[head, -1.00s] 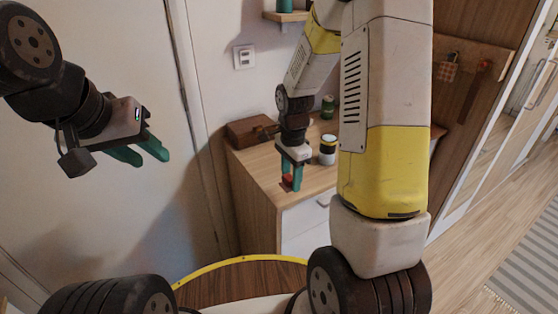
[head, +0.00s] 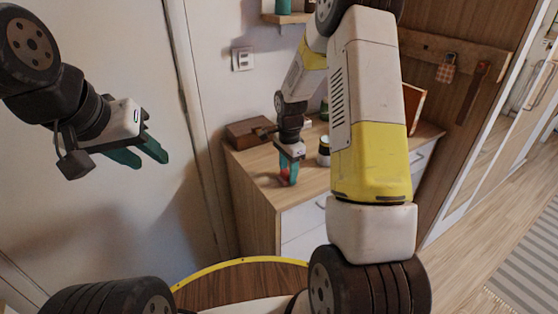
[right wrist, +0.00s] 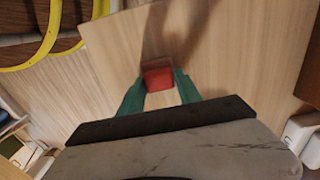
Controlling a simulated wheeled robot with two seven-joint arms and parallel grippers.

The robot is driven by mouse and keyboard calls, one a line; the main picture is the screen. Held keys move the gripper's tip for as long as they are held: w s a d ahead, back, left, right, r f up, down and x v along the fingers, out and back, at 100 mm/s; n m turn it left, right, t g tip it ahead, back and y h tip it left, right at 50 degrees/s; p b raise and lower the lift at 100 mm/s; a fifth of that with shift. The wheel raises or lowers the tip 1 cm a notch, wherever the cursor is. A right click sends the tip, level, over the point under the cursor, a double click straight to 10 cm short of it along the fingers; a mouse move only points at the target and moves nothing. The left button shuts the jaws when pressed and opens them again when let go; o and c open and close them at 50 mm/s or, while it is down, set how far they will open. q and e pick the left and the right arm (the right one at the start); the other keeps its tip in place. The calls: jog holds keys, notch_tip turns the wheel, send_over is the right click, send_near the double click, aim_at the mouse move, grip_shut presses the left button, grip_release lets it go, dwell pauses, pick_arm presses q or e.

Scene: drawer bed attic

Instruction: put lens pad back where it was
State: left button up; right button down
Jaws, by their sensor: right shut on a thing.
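The lens pad is most likely the small red block (right wrist: 158,76) between the fingertips of my right gripper (right wrist: 158,88) in the right wrist view. In the head view the red block (head: 285,173) shows at the tips of my right gripper (head: 288,174), over the left front part of the wooden cabinet top (head: 262,180). The right gripper is shut on it and points down. I cannot tell whether the block touches the top. My left gripper (head: 147,157) is open and empty, in the air at the left before the wall.
A brown wooden box (head: 247,132) stands at the back left of the cabinet top. A jar (head: 324,151) stands right of the right gripper, partly behind my arm. White drawers (head: 303,221) are below. The cabinet top's front left is clear.

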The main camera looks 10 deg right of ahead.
jog(key=c, duration=0.8)
grip_release()
jog(key=shift+f, duration=0.1)
jog(key=shift+c, duration=0.2)
notch_tip(320, 180, up, 12)
jog(key=s+a+r+n+t+y, duration=0.1)
jog(key=s+r+n+t, duration=0.2)
jog(key=s+r+n, duration=0.7)
jog(key=s+a+r+n+t, duration=0.1)
jog(key=s+r+n, duration=0.1)
jog(key=s, duration=0.5)
jog(key=s+a+r+n+t+y, duration=0.1)
jog(key=s+r+n+t, duration=0.1)
jog(key=s+r, duration=0.2)
jog(key=shift+s+n, duration=0.3)
jog(key=shift+s, duration=1.45)
